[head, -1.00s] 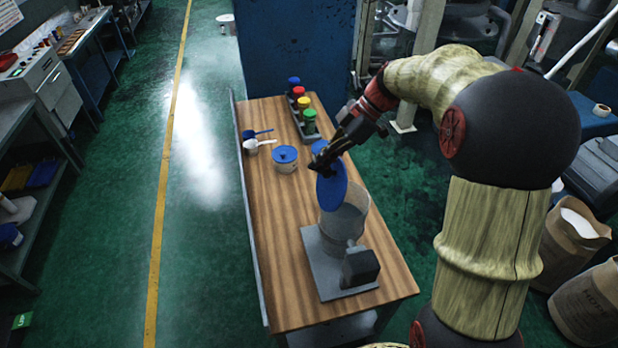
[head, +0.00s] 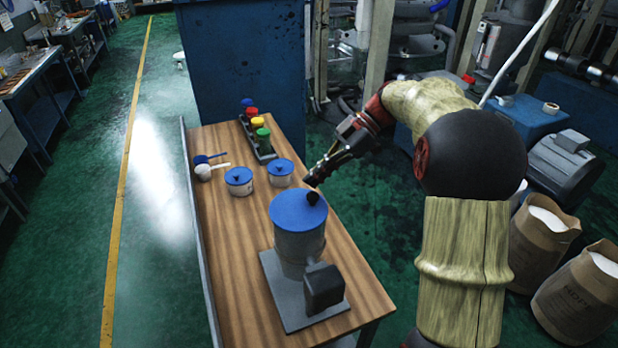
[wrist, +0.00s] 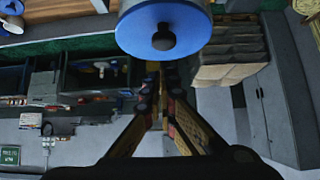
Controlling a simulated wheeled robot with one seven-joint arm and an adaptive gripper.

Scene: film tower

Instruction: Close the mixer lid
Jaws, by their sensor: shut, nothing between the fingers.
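The mixer (head: 297,245) is a grey cylinder on a grey base plate with a dark motor block, on the wooden table. Its blue lid (head: 291,211) lies flat across the top of the cylinder, with a black knob on it near the right edge. My gripper (head: 311,183) is just above and behind the knob, its fingers shut and holding nothing; I cannot tell whether they touch it. In the wrist view the blue lid (wrist: 183,24) shows at the top, knob downward in the picture, beyond the tips of the shut fingers.
Two small tubs with blue lids (head: 239,176) stand behind the mixer. Scoops (head: 205,170) lie at the left. A rack of colour-capped bottles (head: 258,137) stands at the table's back right. A blue cabinet (head: 245,65) rises behind. The table's front left is bare.

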